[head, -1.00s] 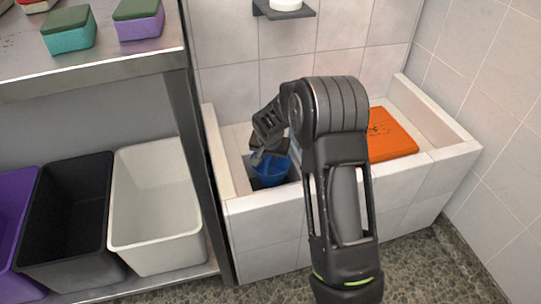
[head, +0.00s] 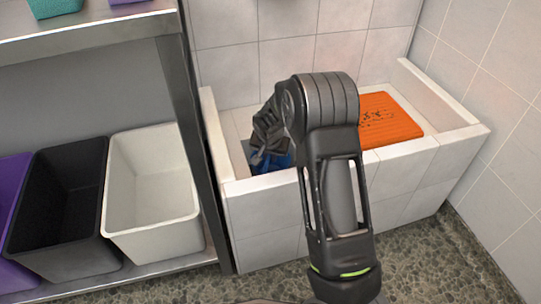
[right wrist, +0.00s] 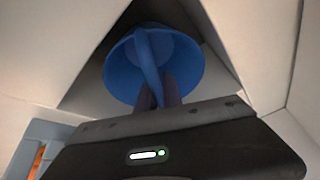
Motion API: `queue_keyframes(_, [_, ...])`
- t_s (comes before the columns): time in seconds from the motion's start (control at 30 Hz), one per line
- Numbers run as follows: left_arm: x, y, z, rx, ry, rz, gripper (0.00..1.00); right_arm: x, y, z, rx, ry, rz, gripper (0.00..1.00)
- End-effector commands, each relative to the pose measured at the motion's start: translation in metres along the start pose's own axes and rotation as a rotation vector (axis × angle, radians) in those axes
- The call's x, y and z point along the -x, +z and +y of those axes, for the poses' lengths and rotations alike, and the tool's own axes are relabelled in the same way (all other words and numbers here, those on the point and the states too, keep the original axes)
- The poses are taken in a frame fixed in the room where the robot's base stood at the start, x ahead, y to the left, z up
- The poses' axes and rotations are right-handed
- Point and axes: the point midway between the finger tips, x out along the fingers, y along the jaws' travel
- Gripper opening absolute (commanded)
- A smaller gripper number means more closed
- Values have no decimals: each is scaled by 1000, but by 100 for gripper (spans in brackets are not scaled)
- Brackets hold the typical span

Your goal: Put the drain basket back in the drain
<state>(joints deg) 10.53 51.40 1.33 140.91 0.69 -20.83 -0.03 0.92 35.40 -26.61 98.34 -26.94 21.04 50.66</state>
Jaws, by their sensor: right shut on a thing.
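The blue drain basket (head: 284,161) is at the left end of the tiled trough (head: 262,193), mostly hidden by my right gripper (head: 262,157). In the right wrist view the basket (right wrist: 190,62) is a round blue bowl with an arched handle, and my right gripper (right wrist: 158,92) is shut on that handle. The dark square drain opening (head: 249,149) shows beside the basket in the head view. In the right wrist view a dark recess (right wrist: 118,40) lies behind the basket. How deep the basket sits is unclear. My left gripper is not in view.
An orange mat (head: 388,122) with dark bits lies at the trough's right end. Trough walls rise around the basket. At left, a metal shelf (head: 185,100) holds white (head: 150,190), black (head: 62,205) and purple (head: 12,190) bins.

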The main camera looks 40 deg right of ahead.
Motion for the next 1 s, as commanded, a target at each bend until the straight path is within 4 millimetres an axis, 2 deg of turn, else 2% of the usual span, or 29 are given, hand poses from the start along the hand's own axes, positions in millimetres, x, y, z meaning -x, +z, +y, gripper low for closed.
queue_keyframes(0.07, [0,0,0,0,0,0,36,0,0,0,0,0,0,0])
queue_keyframes(0.1, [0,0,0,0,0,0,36,0,0,0,0,0,0,13])
queue_keyframes(0.37, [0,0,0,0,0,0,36,0,0,0,0,0,0,34])
queue_keyframes(0.57, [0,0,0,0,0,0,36,0,0,0,0,0,0,36])
queue_keyframes(0.83, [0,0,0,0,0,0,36,0,0,0,0,0,0,57])
queue_keyframes(1.0, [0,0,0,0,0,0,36,0,0,0,0,0,0,57])
